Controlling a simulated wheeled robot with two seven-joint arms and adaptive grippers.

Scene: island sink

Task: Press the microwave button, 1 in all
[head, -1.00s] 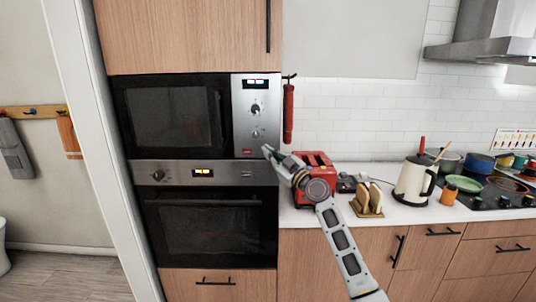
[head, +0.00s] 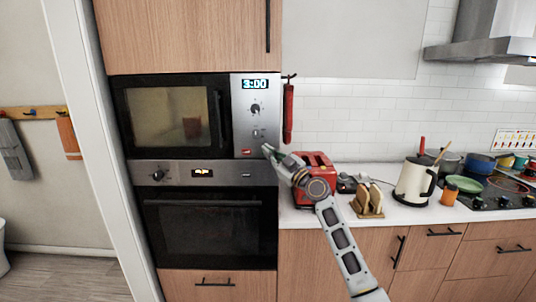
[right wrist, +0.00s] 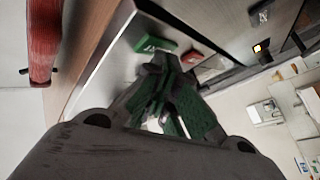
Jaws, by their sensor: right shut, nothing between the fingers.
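The built-in microwave (head: 218,82) has a dark glass door at left and a steel control panel at right. Its interior glows and its display (head: 255,85) reads 3:00. A red button (head: 241,153) sits low on the panel; it also shows in the right wrist view (right wrist: 192,58), beside a green button (right wrist: 155,44). In the head view the green button is hidden or too small to tell. My right gripper (head: 267,150) is shut and empty, its tips at the panel's lower right. In the right wrist view its fingertips (right wrist: 162,65) are close to the green button; contact cannot be told.
An oven (head: 203,228) is below the microwave. A red toaster (head: 319,159) stands behind my right wrist on the counter, with bread in a rack (head: 370,205) and a kettle (head: 413,180) to its right. A red hanging item (head: 288,112) is beside the microwave.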

